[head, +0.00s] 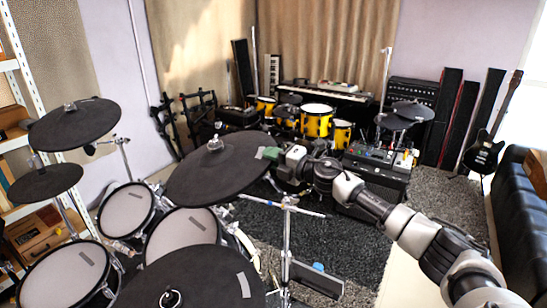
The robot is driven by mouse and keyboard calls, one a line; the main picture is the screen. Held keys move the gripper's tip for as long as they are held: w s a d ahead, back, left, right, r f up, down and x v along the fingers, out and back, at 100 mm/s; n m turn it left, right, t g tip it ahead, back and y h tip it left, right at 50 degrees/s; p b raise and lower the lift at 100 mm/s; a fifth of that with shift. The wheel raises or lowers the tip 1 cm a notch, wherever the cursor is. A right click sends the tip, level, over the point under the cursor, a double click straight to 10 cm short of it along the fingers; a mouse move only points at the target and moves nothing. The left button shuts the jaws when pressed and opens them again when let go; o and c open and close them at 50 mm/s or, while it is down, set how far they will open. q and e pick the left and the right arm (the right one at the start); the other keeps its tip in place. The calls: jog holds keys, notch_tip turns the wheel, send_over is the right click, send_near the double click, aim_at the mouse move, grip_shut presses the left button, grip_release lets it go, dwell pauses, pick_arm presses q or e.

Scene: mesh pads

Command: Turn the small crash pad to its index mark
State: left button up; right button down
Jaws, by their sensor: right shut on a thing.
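A round black cymbal pad (205,183), which I take to be the small crash pad, sits tilted on its stand near the middle of the head view. A wing-nut fitting (215,144) stands up at its centre. My right gripper (271,155) is at the pad's right rim and shut on it, with the arm coming in from the right. A greyish patch shows at the rim by the fingers. The fingers hide part of that rim, and I cannot make out an index mark on the stand. My left gripper is not in view.
A larger black pad (195,280) with a grey strip fills the bottom foreground. Two more black pads (75,122) (45,183) and several white mesh drums (183,236) stand left.

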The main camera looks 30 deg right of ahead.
jog(key=shift+w+d+n+g+y+b, duration=0.3)
jog(key=shift+w+d+g+y+b, duration=0.1)
jog(key=shift+w+d+y+b, duration=0.1)
jog(key=shift+w+d+r+n+g+y, duration=0.15)
jog(key=shift+w+n+g+y, duration=0.15)
jog(key=shift+w, duration=0.05)
jog(key=c, duration=1.1)
grip_release()
